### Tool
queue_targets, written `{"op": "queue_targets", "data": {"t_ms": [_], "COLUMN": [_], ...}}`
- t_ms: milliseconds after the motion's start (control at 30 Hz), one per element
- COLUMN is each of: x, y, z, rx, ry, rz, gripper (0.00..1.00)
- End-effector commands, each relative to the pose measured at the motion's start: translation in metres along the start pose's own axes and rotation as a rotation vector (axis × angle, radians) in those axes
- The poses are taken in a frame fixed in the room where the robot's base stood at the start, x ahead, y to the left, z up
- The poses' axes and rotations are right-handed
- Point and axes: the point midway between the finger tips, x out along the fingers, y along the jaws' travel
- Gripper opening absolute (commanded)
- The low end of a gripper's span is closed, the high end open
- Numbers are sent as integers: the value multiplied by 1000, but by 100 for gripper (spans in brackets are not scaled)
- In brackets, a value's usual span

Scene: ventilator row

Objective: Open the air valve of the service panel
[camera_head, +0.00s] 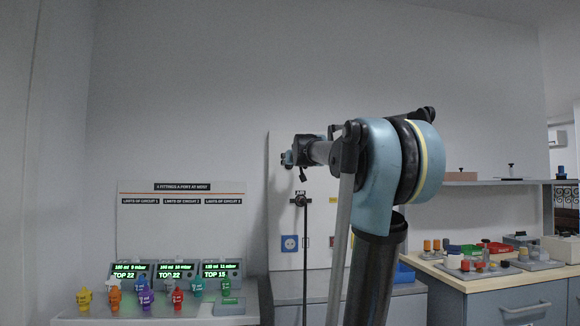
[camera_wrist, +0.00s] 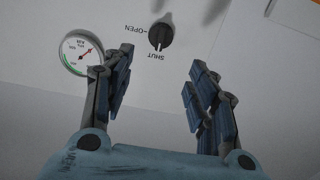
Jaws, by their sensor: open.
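The service panel is a white board (camera_head: 320,215) standing behind my arm in the head view; its pale face (camera_wrist: 225,55) fills much of the wrist view. The air valve is a round black knob (camera_wrist: 160,36) with a white mark towards the printed word SHUT. The word OPEN (camera_wrist: 126,28) is printed to its left. My gripper (camera_wrist: 161,62) is open and empty, its two fingers spread wide, with the knob beyond the gap between them, not held. In the head view my gripper (camera_head: 289,158) is small and partly hidden at the panel's upper part.
A black fitting (camera_head: 300,200) with a hanging hose and a blue socket (camera_head: 289,243) are lower on the panel. A cluttered bench (camera_head: 500,285) stands right.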

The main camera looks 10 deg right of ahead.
Motion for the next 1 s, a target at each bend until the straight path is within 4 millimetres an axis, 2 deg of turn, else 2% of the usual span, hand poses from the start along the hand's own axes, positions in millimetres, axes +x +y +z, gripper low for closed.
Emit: {"op": "queue_targets", "data": {"t_ms": [400, 600, 800, 1000], "x": [58, 80, 91, 93], "y": [0, 0, 0, 0], "z": [0, -1, -1, 0], "rx": [0, 0, 0, 0], "ry": [0, 0, 0, 0], "rz": [0, 0, 0, 0], "gripper": [53, 53, 53, 53]}}
